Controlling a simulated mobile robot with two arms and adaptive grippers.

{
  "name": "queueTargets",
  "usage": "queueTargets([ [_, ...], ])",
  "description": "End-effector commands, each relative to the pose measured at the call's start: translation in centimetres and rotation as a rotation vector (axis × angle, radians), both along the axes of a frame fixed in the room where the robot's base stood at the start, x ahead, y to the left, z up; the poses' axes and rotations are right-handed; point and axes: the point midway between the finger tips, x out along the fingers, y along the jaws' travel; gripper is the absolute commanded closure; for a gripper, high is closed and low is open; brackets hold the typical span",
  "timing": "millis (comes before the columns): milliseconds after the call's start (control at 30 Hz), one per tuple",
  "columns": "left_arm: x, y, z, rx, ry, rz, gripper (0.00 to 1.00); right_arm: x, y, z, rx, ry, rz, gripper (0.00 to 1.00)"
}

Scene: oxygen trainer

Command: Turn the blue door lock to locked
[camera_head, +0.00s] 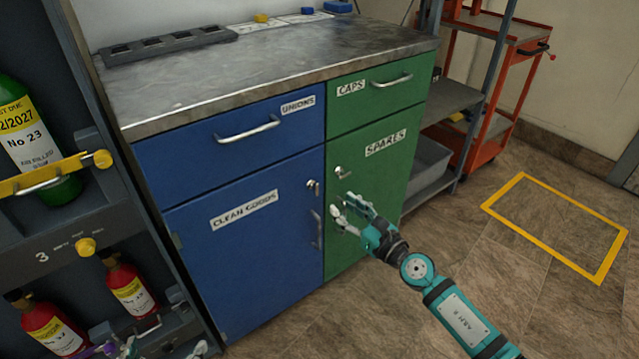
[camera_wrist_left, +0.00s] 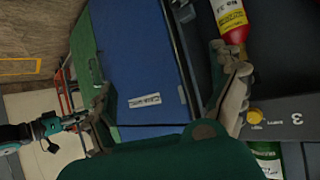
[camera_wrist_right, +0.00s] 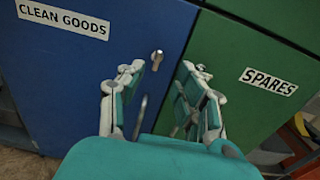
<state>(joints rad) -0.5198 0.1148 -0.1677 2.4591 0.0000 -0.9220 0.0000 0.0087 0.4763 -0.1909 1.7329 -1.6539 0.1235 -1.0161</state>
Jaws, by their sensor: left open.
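The blue door (camera_head: 265,245), labelled CLEAN GOODS, is closed. Its small silver lock (camera_head: 313,185) sits near the upper right edge; it also shows in the right wrist view (camera_wrist_right: 156,58), just beyond and between my fingertips. The lock's turned position is too small to tell. My right gripper (camera_head: 350,208) is open and empty, in front of the doors, below and right of the lock, apparently not touching it. It shows in the right wrist view (camera_wrist_right: 161,75). My left gripper (camera_wrist_left: 172,85) is open and empty, low at the left by the bottle rack.
The green SPARES door (camera_head: 370,190) has its own lock (camera_head: 341,172). The blue door handle (camera_head: 317,229) is below the blue lock. A rack with a green cylinder (camera_head: 55,185) and red bottles (camera_head: 128,288) stands left. An orange trolley (camera_head: 490,130) stands right. Floor in front is clear.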

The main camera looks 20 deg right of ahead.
Motion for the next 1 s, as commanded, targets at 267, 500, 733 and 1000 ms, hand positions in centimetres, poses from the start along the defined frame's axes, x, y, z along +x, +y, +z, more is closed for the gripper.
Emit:
queueTargets([
  [267, 0.9, -0.4, 0.8, -0.015, -0.068, -0.005, 0.06, 5.9, 2.1, -0.2, 0.004, -0.001, -0.001, 0.65],
  [500, 2.5, -1.2, 3.5, -0.055, -0.236, -0.016, 0.06, 9.0, 3.3, -0.2, 0.002, 0.0, 0.0, 0.65],
  [733, 3.0, -1.5, 4.7, -0.07, -0.296, -0.02, 0.06, 9.8, 3.6, -0.1, 0.002, 0.002, 0.0, 0.65],
  [1000, 3.0, -1.5, 4.7, -0.071, -0.297, -0.02, 0.06, 9.8, 3.6, -0.1, 0.002, 0.002, 0.0, 0.72],
])
